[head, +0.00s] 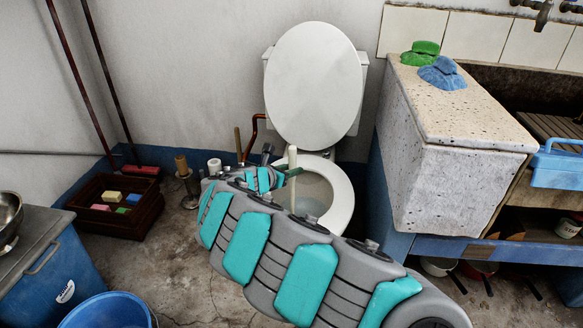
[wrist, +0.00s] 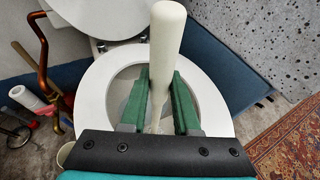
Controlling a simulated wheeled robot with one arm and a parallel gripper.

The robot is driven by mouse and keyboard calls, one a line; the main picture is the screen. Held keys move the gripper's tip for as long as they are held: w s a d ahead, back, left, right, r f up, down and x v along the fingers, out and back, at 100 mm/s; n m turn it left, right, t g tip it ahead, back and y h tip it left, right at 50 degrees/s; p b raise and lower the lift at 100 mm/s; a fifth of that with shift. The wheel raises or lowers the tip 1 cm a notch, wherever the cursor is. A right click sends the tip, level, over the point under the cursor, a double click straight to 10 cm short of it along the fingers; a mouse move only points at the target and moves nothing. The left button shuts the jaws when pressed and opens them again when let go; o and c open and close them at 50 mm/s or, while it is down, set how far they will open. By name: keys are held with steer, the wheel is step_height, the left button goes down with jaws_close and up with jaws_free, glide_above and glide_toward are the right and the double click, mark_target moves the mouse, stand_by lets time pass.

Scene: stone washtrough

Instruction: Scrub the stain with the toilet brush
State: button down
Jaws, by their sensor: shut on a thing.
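The toilet (head: 343,203) stands against the back wall with its lid (head: 315,75) up. My gripper (head: 284,172) is above the left part of the bowl, shut on the pale handle of the toilet brush (head: 292,158). In the wrist view the handle (wrist: 167,45) stands upright between the green fingers of my gripper (wrist: 162,85), over the bowl opening. The white seat (wrist: 97,92) surrounds the opening there. The brush head is hidden, and I cannot make out the stain.
A speckled stone trough (head: 445,180) stands right of the toilet, with green (head: 420,52) and blue cloths (head: 442,73) on top. Left are a brown crate (head: 130,225) of sponges, a paper roll (head: 214,166) and a blue bucket (head: 108,312). A patterned rug (wrist: 285,145) lies at right.

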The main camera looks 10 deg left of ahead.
steer(key=shift+s+a, duration=0.1)
steer(key=shift+s, duration=1.9)
